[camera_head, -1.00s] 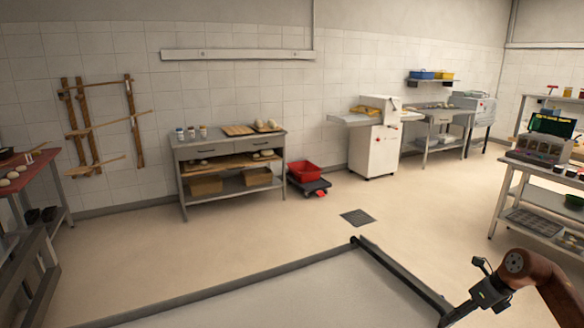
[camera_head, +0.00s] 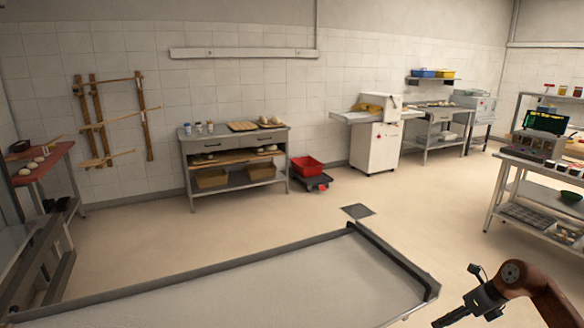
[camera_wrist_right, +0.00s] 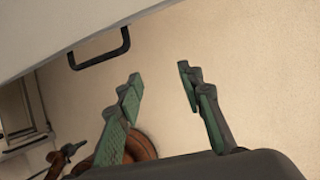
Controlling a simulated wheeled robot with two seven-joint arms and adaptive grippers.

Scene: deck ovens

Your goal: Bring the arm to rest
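My right arm (camera_head: 535,285) comes in at the lower right of the head view, with its gripper (camera_head: 440,322) pointing down and left, at the frame's bottom edge. In the right wrist view the two green-padded fingers of the right gripper (camera_wrist_right: 160,90) stand apart with nothing between them, only floor behind. The gripper is open and empty. My left arm and gripper are not in the head view.
A grey flat surface with a dark rim (camera_head: 290,285) fills the lower foreground. A steel table (camera_head: 237,133) stands by the wall, a red crate (camera_head: 306,166) beside it. A shelved bench (camera_head: 545,170) stands at right. The middle floor is clear.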

